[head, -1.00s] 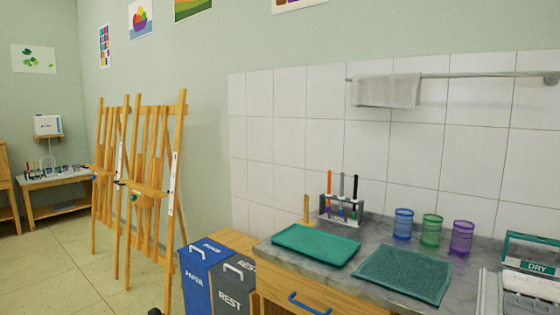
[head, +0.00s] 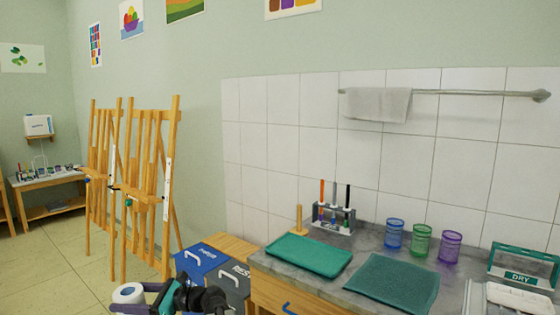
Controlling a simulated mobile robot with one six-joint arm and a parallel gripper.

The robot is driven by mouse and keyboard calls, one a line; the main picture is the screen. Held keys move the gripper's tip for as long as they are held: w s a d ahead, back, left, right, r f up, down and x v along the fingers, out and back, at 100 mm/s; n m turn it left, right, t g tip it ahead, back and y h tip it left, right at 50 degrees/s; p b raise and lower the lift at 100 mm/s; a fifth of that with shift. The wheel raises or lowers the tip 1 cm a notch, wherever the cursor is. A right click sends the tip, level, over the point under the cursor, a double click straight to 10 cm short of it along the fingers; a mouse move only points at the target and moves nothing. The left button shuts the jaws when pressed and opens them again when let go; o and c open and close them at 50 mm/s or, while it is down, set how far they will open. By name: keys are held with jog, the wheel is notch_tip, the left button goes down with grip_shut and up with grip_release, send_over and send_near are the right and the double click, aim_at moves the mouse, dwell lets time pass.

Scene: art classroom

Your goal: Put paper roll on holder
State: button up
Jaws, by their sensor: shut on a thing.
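A white paper roll (head: 127,291) is at the bottom left of the head view, with its round open end showing. My gripper (head: 136,299), with purple fingers, is shut on the roll and holds it in front of the easels and left of the bins. Part of the roll is hidden by the gripper. A wooden upright peg on a small base (head: 299,221), which looks like the holder, stands on the grey counter at the wall end, behind the green tray. The peg is bare, well to the right of and above my gripper in the picture.
The counter (head: 370,255) carries a green tray (head: 309,256), a teal mat (head: 394,285), a brush rack (head: 333,219), several coloured cups (head: 422,239) and a DRY rack (head: 523,264). Blue (head: 198,262) and grey (head: 233,287) bins stand left of it. Easels (head: 130,190) stand further left.

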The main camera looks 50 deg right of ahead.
jog(key=d+r+m+t+h+p, duration=0.25)
jog(key=d+r+h+p, duration=0.4)
jog(key=d, duration=1.05)
jog(key=d+r+m+t+h+p, duration=0.1)
jog(key=d+r+m+h+p, duration=0.25)
jog(key=d+r+p, duration=0.8)
jog(key=s+d+r+m+h+p, duration=0.2)
jog(key=s+d+r, duration=0.3)
jog(key=d, duration=0.7)
jog(key=s+d+r+m+g+h+p, duration=0.1)
jog(key=s+d+r, duration=0.5)
jog(key=d, duration=0.6)
jog(key=s+d+r+m+g+h+p, duration=0.1)
jog(key=s+d+r+m+h+p, duration=0.2)
jog(key=d, duration=0.9)
notch_tip(320, 180, up, 4)
jog(key=s+h+p, duration=0.2)
jog(key=shift+s+f+m+h+p, duration=0.2)
jog(key=shift+m+h+p, duration=0.1)
jog(key=shift+m+h, duration=0.1)
jog(key=shift+f, duration=0.1)
